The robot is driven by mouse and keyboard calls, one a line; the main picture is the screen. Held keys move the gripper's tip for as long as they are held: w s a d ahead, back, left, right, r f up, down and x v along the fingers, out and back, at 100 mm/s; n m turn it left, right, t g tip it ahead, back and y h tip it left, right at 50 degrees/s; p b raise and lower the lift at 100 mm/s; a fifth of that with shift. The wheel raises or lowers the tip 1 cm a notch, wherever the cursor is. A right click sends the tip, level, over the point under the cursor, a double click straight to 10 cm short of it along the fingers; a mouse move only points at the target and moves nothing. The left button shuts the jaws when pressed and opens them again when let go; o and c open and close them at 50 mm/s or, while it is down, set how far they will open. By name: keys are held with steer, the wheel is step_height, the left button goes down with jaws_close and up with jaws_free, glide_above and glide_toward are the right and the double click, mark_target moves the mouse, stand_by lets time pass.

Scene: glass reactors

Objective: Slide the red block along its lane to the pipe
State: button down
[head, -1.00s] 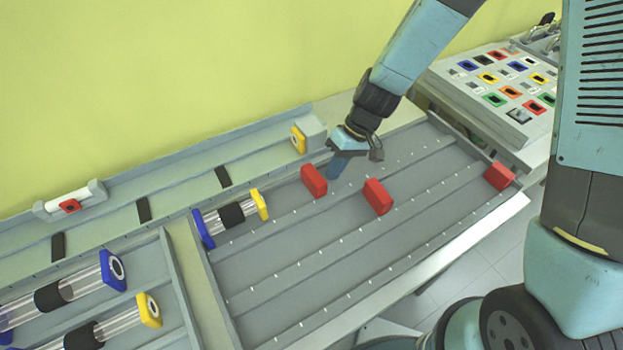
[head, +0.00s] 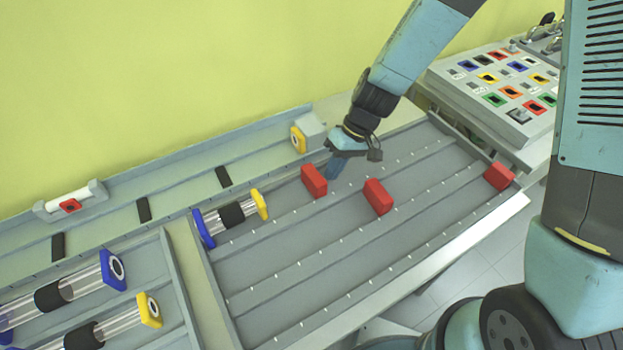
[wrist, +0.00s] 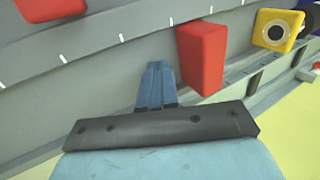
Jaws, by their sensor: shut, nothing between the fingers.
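A red block (head: 314,181) stands in the upper lane of the grey tray, in line with the glass pipe (head: 231,215), which has a yellow near end, a black band and a blue far end. A gap separates block and pipe. My gripper (head: 332,171) is shut and empty, low in the lane just right of this block, on the side away from the pipe. In the wrist view, my fingers (wrist: 158,82) are together, close beside the red block (wrist: 202,58); contact cannot be made out. The pipe's yellow end (wrist: 278,30) lies beyond the block.
A second red block (head: 377,197) stands in the neighbouring lane, and a third (head: 499,176) sits at the tray's far right. A grey block with a yellow face (head: 299,140) stands on the back ledge. Low ridges separate the lanes. The front lanes at left are clear.

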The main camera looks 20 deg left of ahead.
mark_target(291, 198)
steer(key=shift+s+a, duration=0.75)
steer(key=shift+s, duration=0.25)
steer(key=shift+s+a, duration=0.2)
steer(key=shift+s, duration=0.05)
steer(key=shift+s+a, duration=0.85)
steer(key=shift+s, duration=0.2)
steer(key=shift+s+a, duration=0.85)
steer(key=shift+s, duration=0.25)
steer(key=shift+s+a, duration=0.85)
steer(key=shift+s, duration=0.2)
steer(key=shift+s+a, duration=0.35)
steer(key=shift+s, duration=0.2)
stand_by(0.4)
steer(key=shift+w+d, duration=0.75)
steer(key=shift+w, duration=0.35)
